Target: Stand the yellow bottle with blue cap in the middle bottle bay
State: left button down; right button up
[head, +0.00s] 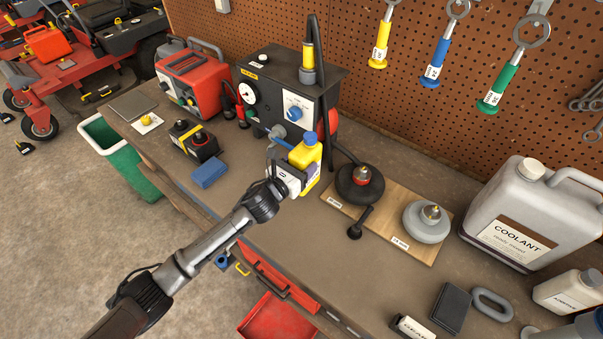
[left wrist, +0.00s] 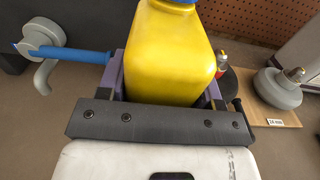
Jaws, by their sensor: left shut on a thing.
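The yellow bottle with the blue cap (head: 305,154) is upright in my left gripper (head: 300,176), over the workbench in front of the black gauge box. My left gripper is shut on its body. In the left wrist view the yellow bottle (left wrist: 168,55) fills the space between the purple fingers, with its cap cut off at the top edge. I cannot tell its clearance above the bench. I cannot make out a bottle bay in either view. My right gripper is not in view.
The black gauge box (head: 285,90) stands close behind the bottle. A wooden board (head: 393,228) with round tools lies to the right, then a coolant jug (head: 520,215). A blue block (head: 209,173) lies left. The front middle of the bench (head: 300,240) is clear.

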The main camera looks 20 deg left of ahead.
pick_arm(q)
jog(key=shift+f+b, duration=0.45)
jog(key=shift+f, duration=1.4)
jog(key=shift+f, duration=0.1)
jog(key=shift+c, duration=1.4)
grip_release()
jog(key=shift+f, duration=0.2)
jog(key=shift+r, duration=0.1)
jog(key=shift+s, duration=0.15)
jog(key=v, duration=1)
jog(key=shift+s+a+p, duration=0.15)
jog(key=shift+s+p, duration=0.05)
jog(key=shift+p, duration=0.25)
jog(key=shift+s+a, duration=0.1)
jog(key=shift+s, duration=0.2)
jog(key=shift+c, duration=0.5)
jog(key=shift+s+r, duration=0.1)
jog(key=shift+s, duration=0.2)
jog(key=shift+c, duration=1.2)
